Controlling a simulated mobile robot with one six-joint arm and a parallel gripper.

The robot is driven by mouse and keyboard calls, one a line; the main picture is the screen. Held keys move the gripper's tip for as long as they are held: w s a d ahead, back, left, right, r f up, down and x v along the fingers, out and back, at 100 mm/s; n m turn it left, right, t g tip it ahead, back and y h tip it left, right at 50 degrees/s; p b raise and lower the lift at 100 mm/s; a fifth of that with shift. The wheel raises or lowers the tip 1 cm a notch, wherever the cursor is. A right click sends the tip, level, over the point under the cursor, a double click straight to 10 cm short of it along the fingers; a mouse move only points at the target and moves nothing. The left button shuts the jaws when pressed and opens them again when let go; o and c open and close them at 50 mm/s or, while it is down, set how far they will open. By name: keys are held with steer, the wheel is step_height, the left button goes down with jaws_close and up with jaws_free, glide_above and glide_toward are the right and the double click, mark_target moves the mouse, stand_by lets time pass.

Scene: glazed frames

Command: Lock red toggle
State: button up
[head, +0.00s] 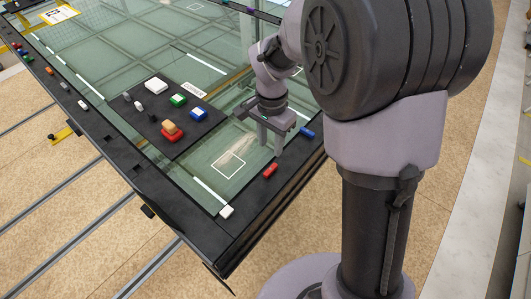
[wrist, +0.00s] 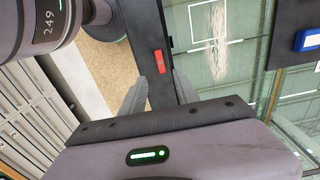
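The red toggle (head: 270,170) is a small red block on the black frame rail at the near right edge of the glazed panel. In the wrist view, the red toggle (wrist: 158,62) lies lengthwise on the rail, just beyond the gap between my fingertips. My gripper (head: 271,144) points down near the rail, behind the red toggle in the head view. It is open and empty, with both fingers spread apart in the wrist view (wrist: 160,82). It does not appear to touch the toggle.
A blue toggle (head: 307,132) sits on the same rail, and a white one (head: 227,211) at the corner. A dark tray (head: 178,145) on the glass holds several coloured blocks, including a blue one (wrist: 307,38). More small toggles line the left rail.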

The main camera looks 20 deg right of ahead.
mark_target(271, 169)
step_height(271, 169, down, 11)
steer(key=b, duration=0.2)
steer(key=shift+w+d+f+b, duration=0.1)
steer(key=shift+d+f+b, duration=0.1)
steer(key=shift+b, duration=0.15)
steer(key=shift+c, duration=0.3)
jaws_close()
